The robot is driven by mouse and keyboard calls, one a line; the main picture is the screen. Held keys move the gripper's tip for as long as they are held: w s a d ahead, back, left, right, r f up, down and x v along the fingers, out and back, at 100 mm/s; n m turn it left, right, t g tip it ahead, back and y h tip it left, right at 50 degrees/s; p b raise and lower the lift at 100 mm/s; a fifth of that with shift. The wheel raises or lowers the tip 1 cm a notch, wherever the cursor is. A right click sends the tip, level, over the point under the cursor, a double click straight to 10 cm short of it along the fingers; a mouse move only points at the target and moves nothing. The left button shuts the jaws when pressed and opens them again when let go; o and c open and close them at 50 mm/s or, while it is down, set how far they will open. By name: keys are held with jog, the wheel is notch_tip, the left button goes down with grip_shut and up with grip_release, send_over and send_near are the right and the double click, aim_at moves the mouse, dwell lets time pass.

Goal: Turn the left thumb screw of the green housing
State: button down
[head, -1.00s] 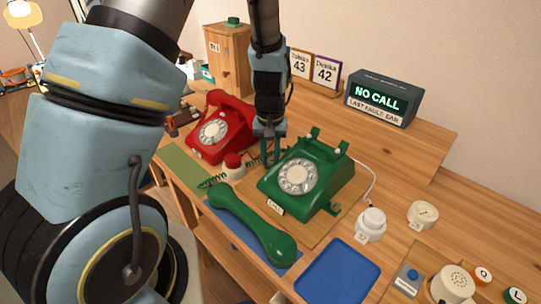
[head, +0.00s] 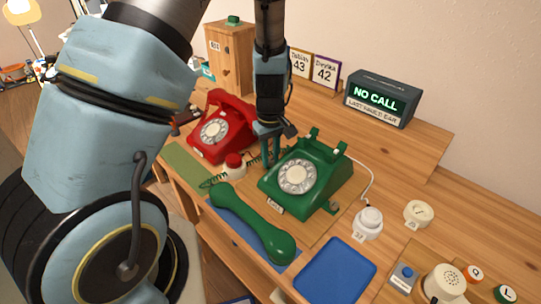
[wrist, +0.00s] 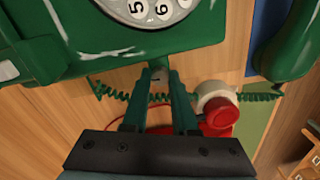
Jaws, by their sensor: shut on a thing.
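The green housing (head: 312,178) is a dial phone body on a wooden board, with a pale dial (head: 297,177) on its front. In the wrist view its edge and dial (wrist: 155,8) fill the top. My gripper (head: 268,163) points down at the housing's left side. The fingertips partly hide the screw. In the head view the screw cannot be made out.
The green handset (head: 252,225) lies in front on a blue mat. A red phone (head: 224,128) and a white pot with a red cap (head: 235,165) stand to the left. A coiled green cord (wrist: 122,94) runs close to my fingers. A blue tray (head: 335,272) lies front right.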

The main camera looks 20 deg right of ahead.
aim_at(271, 160)
dwell(0.4)
jog(key=c, duration=0.7)
grip_release()
jog(key=shift+r, duration=0.1)
notch_tip(271, 160, up, 11)
jog(key=shift+f+b, duration=0.2)
jog(key=shift+b, duration=0.35)
jog(key=s+a+r+m, duration=0.1)
jog(key=a, duration=0.7)
jog(key=s+a+r+m+t, duration=0.1)
jog(key=a+r, duration=0.1)
jog(key=a, duration=0.6)
jog(key=s+a+r+m, duration=0.1)
jog(key=a+r, duration=0.1)
jog(key=a, duration=0.7)
jog(key=shift+t, duration=0.3)
